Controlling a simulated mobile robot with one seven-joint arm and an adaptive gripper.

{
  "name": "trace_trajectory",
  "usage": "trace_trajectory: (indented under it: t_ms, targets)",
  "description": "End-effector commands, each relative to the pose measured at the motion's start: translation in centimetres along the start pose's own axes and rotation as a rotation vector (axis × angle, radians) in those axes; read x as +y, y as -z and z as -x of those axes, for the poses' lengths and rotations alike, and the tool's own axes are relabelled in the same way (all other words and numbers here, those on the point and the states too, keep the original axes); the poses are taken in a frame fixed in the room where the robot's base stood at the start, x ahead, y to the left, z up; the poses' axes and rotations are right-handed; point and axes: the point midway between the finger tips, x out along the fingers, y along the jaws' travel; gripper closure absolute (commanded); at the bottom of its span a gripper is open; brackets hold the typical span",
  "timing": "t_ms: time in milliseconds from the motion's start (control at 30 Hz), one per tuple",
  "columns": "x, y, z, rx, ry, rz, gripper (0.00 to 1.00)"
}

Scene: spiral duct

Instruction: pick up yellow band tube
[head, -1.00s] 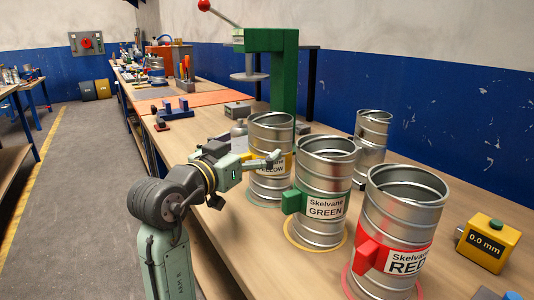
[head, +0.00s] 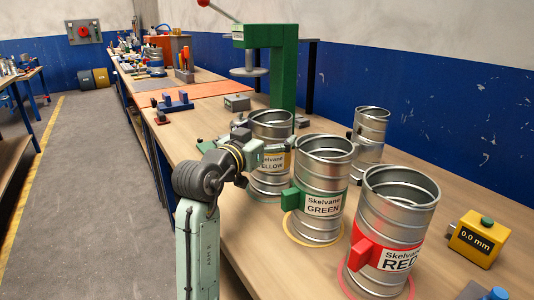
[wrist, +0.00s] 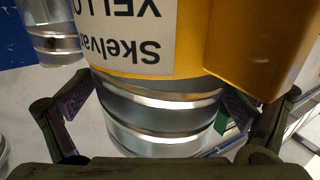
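The yellow band tube (head: 270,187) is a ribbed metal cylinder with a yellow band and a "YELLOW" label. It stands upright on the workbench behind the green band tube. My gripper's fingers (wrist: 160,98) are spread wide, one on each side of the tube just past the band. Whether the pads touch the metal is unclear.
The green band tube (head: 318,226) stands close in front, and the red band tube (head: 392,232) is nearer right. A plain metal tube (head: 370,135) stands behind. A green press (head: 283,75) rises behind the yellow tube. A yellow gauge (head: 472,240) lies at the right.

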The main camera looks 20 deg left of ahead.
Motion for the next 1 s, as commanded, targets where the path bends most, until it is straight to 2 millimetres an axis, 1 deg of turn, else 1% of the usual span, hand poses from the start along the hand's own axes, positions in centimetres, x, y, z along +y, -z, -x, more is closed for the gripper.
trace_trajectory:
  t_ms: [33, 67, 1000]
  targets:
    - [0.0, 0.01, 0.02, 0.0, 0.0, 0.0, 0.09]
    - [0.0, 0.01, 0.02, 0.0, 0.0, 0.0, 0.11]
    - [0.0, 0.13, 0.07, 0.002, 0.0, -0.001, 0.72]
